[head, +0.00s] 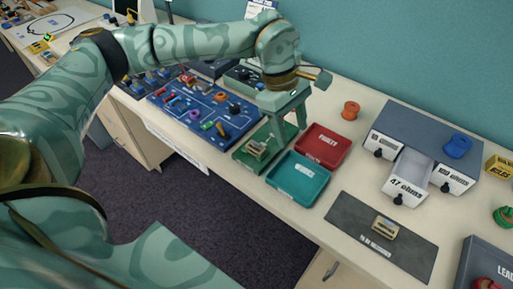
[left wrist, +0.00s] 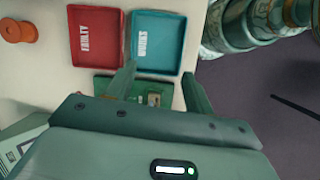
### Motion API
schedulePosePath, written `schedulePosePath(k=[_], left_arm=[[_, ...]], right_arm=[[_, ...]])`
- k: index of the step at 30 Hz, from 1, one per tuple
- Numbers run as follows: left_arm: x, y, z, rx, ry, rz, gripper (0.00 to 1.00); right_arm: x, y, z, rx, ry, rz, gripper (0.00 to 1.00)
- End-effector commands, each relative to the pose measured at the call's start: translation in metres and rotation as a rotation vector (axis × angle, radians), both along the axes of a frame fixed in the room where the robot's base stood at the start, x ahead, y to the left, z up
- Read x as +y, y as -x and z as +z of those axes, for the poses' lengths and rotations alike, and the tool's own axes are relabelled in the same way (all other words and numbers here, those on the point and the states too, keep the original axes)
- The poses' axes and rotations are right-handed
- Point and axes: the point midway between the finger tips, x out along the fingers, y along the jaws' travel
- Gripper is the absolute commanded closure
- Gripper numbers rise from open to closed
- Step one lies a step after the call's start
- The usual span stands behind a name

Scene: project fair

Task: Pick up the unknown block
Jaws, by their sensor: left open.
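A small tan block (head: 384,227) lies on a dark grey mat (head: 354,215) whose printed label begins "TO BE". A similar small block (head: 257,148) sits on a green board (head: 243,158) left of the trays; part of it shows in the left wrist view (left wrist: 153,99). I cannot tell from markings which one is the unknown block. My left gripper (head: 287,130) is open, fingers pointing down, above the green board's back edge. In the left wrist view its fingers (left wrist: 158,76) stand apart with nothing held. My right gripper is not in view.
A red "FAULTY" tray (head: 345,144) and a teal tray (head: 318,189) lie beside the green board. A blue board with parts (head: 178,106) is left. A drawer unit (head: 417,128), its middle drawer (head: 406,190) open, stands right. An orange spool (head: 351,108) is behind.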

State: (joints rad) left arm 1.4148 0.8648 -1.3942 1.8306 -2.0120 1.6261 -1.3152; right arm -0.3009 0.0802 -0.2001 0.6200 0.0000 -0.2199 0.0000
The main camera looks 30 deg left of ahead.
Motion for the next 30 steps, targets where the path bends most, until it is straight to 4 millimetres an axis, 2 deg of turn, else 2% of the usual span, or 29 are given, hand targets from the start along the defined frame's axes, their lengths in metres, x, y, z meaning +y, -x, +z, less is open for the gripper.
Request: schedulePosePath(k=[1, 3, 7, 11, 15, 19, 22, 30], left_arm=[[0.032, -0.008, 0.011, -0.010, -0.103, 0.031, 0.47], [0.066, -0.013, 0.021, -0.004, -0.213, 0.067, 0.47], [0.095, -0.013, 0.029, 0.011, -0.304, 0.109, 0.47], [0.099, -0.012, 0.007, 0.018, -0.317, 0.114, 0.47], [0.098, -0.012, -0.030, 0.019, -0.314, 0.113, 0.47], [0.097, -0.012, -0.058, 0.018, -0.313, 0.112, 0.47], [0.097, -0.013, -0.072, 0.016, -0.313, 0.113, 0.47], [0.098, -0.012, -0.092, 0.016, -0.312, 0.112, 0.47]], right_arm=[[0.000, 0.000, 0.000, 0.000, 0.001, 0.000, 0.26], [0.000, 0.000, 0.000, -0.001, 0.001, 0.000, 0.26], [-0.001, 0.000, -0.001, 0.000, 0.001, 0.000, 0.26], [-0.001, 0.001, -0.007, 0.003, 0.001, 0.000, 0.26], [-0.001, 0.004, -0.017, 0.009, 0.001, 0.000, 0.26], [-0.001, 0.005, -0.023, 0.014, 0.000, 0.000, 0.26], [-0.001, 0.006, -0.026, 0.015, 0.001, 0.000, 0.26], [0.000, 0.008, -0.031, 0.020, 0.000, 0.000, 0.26]])
